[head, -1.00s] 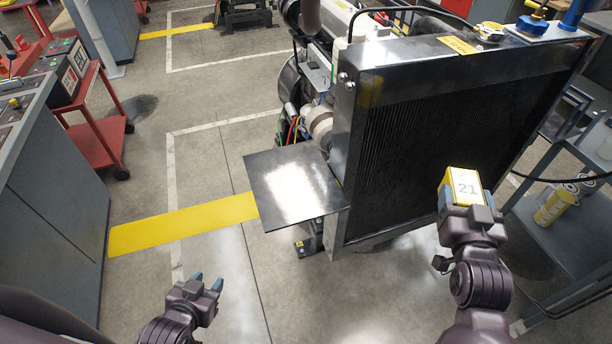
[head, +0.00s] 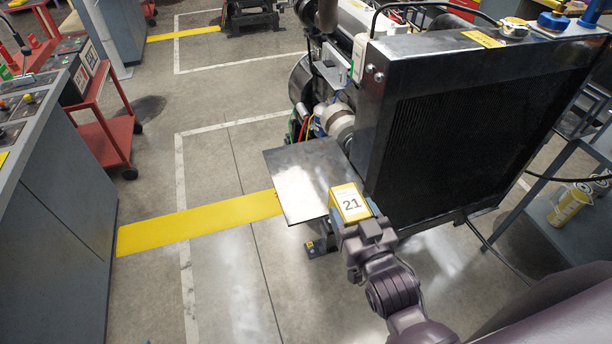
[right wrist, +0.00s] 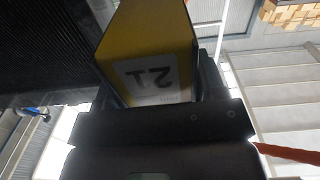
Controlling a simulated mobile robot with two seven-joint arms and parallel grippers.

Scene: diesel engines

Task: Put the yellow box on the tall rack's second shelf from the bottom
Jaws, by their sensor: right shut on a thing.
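The yellow box (head: 350,204), with a white label reading 21, is held by my right gripper (head: 358,222) in front of the engine's radiator. In the head view it overlaps the right edge of the grey metal plate; whether it touches the plate I cannot tell. In the right wrist view the box (right wrist: 152,62) sits between the fingers of the right gripper (right wrist: 155,95), with its label upside down. My left gripper is out of view. No tall rack can be made out for certain.
The engine's black radiator (head: 465,130) stands close ahead, with the flat metal plate (head: 300,178) jutting left. A grey shelved cart (head: 575,230) with yellow cans (head: 570,205) is at right. A grey console (head: 50,210) and red cart (head: 110,135) stand left. Floor between is clear.

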